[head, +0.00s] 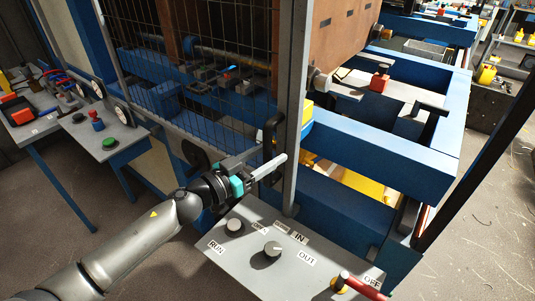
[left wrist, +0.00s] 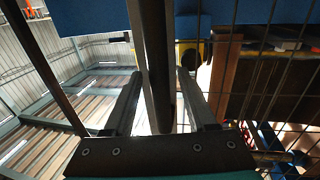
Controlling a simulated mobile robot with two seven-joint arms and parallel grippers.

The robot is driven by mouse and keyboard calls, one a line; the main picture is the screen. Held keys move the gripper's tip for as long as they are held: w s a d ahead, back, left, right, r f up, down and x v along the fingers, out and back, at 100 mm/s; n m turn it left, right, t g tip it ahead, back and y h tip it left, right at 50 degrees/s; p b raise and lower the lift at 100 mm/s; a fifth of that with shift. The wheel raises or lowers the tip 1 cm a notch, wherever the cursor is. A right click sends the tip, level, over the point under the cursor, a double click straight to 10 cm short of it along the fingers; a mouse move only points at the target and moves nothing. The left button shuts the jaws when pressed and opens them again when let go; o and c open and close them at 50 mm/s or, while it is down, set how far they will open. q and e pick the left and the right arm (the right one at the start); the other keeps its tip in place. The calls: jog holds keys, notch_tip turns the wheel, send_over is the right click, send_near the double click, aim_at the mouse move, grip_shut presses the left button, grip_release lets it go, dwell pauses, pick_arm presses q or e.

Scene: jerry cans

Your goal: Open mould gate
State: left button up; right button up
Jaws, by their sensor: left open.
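The mould gate (head: 222,75) is a dark wire-mesh panel in a grey frame, standing in front of the blue machine and looking shut. Its grey upright post (head: 293,95) carries a black handle (head: 270,135) at the near edge. My left gripper (head: 272,163) is open at the handle's lower part, its fingers pointing at the post. In the left wrist view, a dark upright bar (left wrist: 154,65) runs between the two open fingers (left wrist: 160,98); I cannot tell whether they touch it. My right gripper is not in view.
A grey control panel (head: 240,258) with knobs and RUN, IN, OUT and OFF labels lies just below my left gripper. Blue machine beams (head: 385,145) are at right. Side tables (head: 95,137) stand at left.

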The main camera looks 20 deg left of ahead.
pick_arm(q)
jog(key=shift+c, duration=0.4)
grip_shut()
dwell(1.0)
